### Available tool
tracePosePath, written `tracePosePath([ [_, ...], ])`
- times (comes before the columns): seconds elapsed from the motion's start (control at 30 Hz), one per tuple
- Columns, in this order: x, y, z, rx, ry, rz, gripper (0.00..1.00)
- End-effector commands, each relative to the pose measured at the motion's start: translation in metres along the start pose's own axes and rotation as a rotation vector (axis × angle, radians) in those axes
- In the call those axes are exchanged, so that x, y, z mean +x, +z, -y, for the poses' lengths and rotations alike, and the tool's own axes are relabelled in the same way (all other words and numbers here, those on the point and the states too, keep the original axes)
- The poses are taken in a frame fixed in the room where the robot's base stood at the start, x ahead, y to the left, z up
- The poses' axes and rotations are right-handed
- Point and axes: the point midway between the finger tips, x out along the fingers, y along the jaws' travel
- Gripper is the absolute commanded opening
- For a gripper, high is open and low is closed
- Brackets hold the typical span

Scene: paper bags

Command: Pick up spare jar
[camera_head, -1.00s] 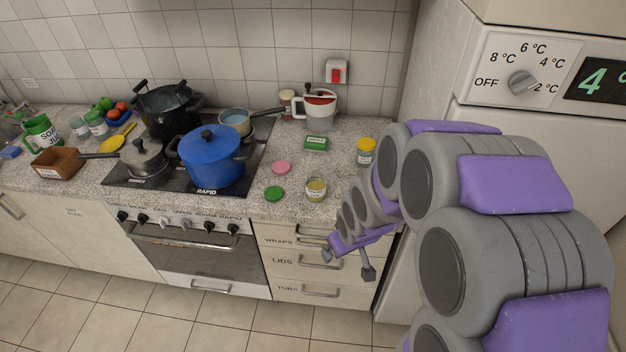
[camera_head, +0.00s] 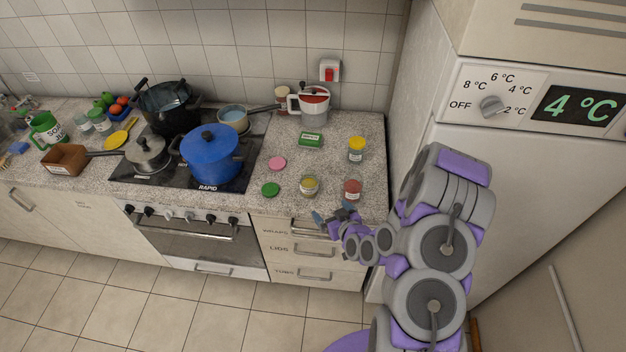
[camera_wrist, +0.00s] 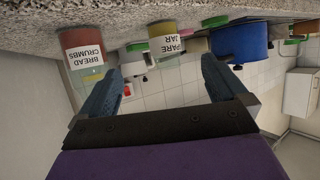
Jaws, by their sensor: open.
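The spare jar (camera_head: 309,185) is a small open-looking glass with yellowish contents near the counter's front edge. In the upside-down wrist view the spare jar (camera_wrist: 164,42) shows its label and stands in the gap between the fingers, beyond the tips. My gripper (camera_head: 333,213) is open and empty, just off the counter's front edge, near the spare jar and the bread crumbs jar. Its two blue fingers also show in the wrist view (camera_wrist: 160,78), with nothing between them.
The reddish bread crumbs jar (camera_head: 352,189) stands close to the right of the spare jar. A yellow-lidded jar (camera_head: 356,150) is behind. A green lid (camera_head: 270,189) and a pink lid (camera_head: 278,163) lie left. The blue pot (camera_head: 210,158) is on the stove; the fridge (camera_head: 500,160) stands right.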

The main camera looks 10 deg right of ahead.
Motion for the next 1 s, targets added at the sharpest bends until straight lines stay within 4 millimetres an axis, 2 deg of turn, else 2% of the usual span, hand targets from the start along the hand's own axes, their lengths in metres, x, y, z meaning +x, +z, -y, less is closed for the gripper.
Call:
tracePosePath([
  [0.17, 0.006, -0.002, 0.005, 0.005, 0.012, -0.028, 0.99],
  [0.33, 0.027, -0.001, 0.000, 0.009, 0.010, -0.030, 0.99],
  [0.6, 0.034, 0.001, -0.008, 0.011, 0.009, -0.033, 0.99],
  [1.0, 0.045, -0.003, -0.002, 0.001, 0.011, -0.032, 0.99],
])
